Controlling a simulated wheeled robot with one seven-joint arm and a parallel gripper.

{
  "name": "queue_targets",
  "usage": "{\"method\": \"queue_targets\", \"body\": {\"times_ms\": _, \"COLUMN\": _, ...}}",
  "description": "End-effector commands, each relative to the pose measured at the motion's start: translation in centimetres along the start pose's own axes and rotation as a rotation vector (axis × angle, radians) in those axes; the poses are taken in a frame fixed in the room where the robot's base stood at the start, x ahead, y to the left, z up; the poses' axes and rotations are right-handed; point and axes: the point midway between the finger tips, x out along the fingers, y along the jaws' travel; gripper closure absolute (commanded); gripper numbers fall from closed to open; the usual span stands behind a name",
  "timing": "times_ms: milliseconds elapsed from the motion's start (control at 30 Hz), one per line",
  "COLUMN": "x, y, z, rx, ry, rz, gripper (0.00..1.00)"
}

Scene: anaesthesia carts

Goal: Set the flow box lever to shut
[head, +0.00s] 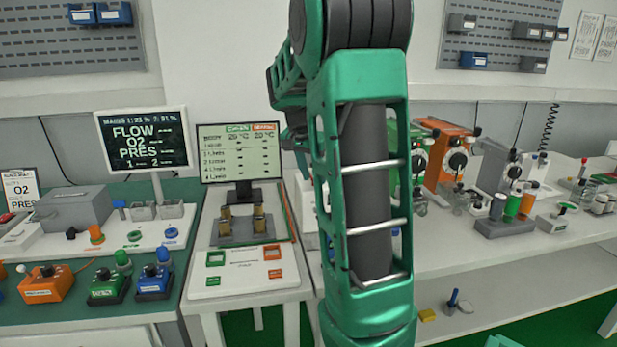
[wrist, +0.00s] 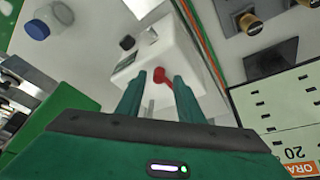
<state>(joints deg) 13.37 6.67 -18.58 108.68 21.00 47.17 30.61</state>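In the wrist view a white box (wrist: 185,55), which looks like the flow box, stands on the pale worktop beyond my fingers. It carries a red lever (wrist: 158,74) with a round end, and a small black part (wrist: 127,42) sits toward its left side. My gripper (wrist: 160,78) is open, its two green fingers apart on either side of the lever's round end. The rest of the lever runs right, partly behind the right finger. Contact cannot be told. In the head view my arm hides the gripper and most of this area.
A monitor (head: 240,153) stands left of my arm, with brass-coloured knobs (head: 259,219) in front. In the wrist view, orange and green tubes (wrist: 200,45) run right of the box, and a blue-capped jar (wrist: 38,29) stands to the left. More equipment, including an orange device (head: 447,158), lines the right bench.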

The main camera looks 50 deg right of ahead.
Motion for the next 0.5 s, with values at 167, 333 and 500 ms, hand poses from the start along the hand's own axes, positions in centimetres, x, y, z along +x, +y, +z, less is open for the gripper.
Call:
{"method": "queue_targets", "body": {"times_ms": 167, "x": -2.5, "y": -0.2, "z": 0.0, "rx": -0.001, "ry": 0.001, "rz": -0.005, "gripper": 0.66}}
{"method": "queue_targets", "body": {"times_ms": 333, "x": -5.8, "y": -0.3, "z": 0.0, "rx": -0.001, "ry": 0.002, "rz": -0.004, "gripper": 0.66}}
{"method": "queue_targets", "body": {"times_ms": 500, "x": -8.5, "y": -0.3, "z": 0.0, "rx": -0.001, "ry": 0.001, "rz": -0.003, "gripper": 0.66}}
